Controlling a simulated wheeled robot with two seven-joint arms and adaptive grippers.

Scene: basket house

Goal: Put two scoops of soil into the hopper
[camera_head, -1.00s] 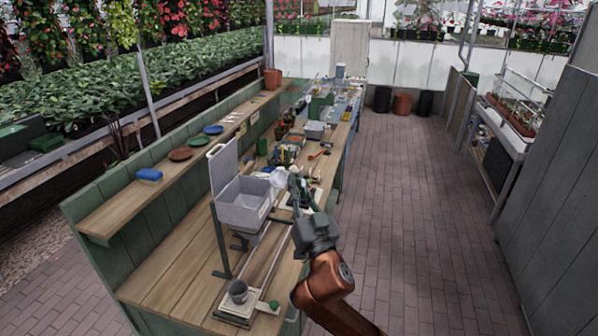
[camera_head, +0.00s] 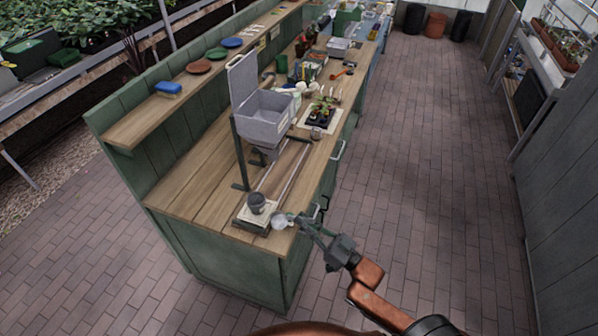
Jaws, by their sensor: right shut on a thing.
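The grey hopper (camera_head: 264,121) stands on a dark metal frame on the bench, its lid (camera_head: 243,88) tipped up and open. I cannot see soil inside it from here. My right gripper (camera_head: 307,221) is at the bench's near right corner, shut on a pale scoop (camera_head: 281,222) whose bowl points left. The bowl is low, beside the small platform (camera_head: 252,222) below and in front of the hopper. A dark grey pot (camera_head: 257,203) stands upright on that platform. Whether the scoop holds soil is too small to tell. My left gripper is not in view.
Behind the hopper, the wooden bench (camera_head: 192,190) holds a seedling tray (camera_head: 320,116), an orange-handled tool (camera_head: 342,74) and other clutter. A shelf (camera_head: 143,117) with a blue sponge (camera_head: 168,88) and saucers runs along the left. The brick aisle (camera_head: 420,150) on the right is clear.

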